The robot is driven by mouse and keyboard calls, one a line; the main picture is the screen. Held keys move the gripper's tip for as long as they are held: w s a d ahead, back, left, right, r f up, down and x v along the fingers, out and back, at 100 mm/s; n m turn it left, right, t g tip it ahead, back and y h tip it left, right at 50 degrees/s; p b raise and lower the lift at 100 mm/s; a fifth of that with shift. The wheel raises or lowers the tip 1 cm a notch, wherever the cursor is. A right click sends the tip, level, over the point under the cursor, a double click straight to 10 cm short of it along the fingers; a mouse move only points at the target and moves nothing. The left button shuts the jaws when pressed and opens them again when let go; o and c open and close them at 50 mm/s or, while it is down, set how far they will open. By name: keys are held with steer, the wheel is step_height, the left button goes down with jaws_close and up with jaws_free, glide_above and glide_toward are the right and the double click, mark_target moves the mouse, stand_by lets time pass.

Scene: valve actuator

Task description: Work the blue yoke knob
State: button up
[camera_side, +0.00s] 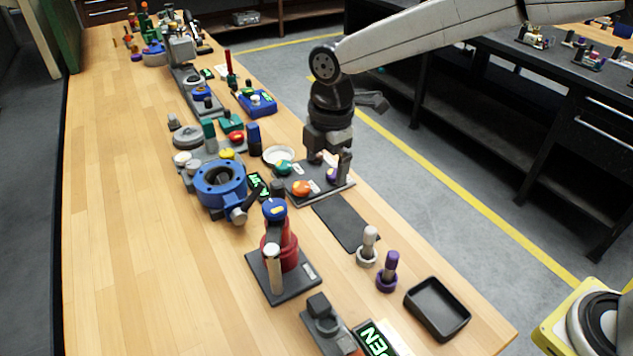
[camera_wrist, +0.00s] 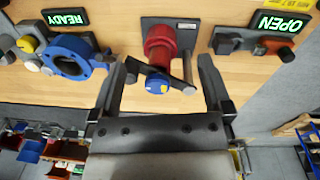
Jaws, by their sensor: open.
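The blue yoke knob (camera_side: 275,208), with a yellow mark on top, sits on a red valve body (camera_side: 287,252) fixed to a dark base plate (camera_side: 300,287). A pale upright handle (camera_side: 273,268) stands in front of the body. My gripper (camera_side: 329,166) is open, behind and to the right of the knob in the side view, apart from it. In the wrist view the knob (camera_wrist: 157,85) appears between the two spread fingers of my gripper (camera_wrist: 162,63), with nothing held. The handle partly hides the red body in the side view.
A blue ring-shaped valve (camera_side: 221,185) stands left of the red valve. An "OPEN" display (camera_side: 375,342) lies in front. Grey and purple pegs (camera_side: 388,272) and a black tray (camera_side: 438,308) are to the right. The table's left part is clear.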

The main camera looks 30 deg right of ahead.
mark_target(275, 205)
steer(key=a+n, duration=0.2)
steer(key=a, duration=0.1)
steer(key=a+r+n, duration=0.1)
steer(key=a+n, duration=0.2)
steer(key=w+a+r+n, duration=0.1)
steer(key=a+n, duration=0.1)
steer(key=a, duration=0.1)
steer(key=shift+a+r+g, duration=0.2)
steer(key=shift+a+g, duration=0.15)
steer(key=shift+g, duration=0.05)
steer(key=shift+f, duration=0.2)
steer(key=shift+f, duration=3.75)
steer(key=c, duration=1.3)
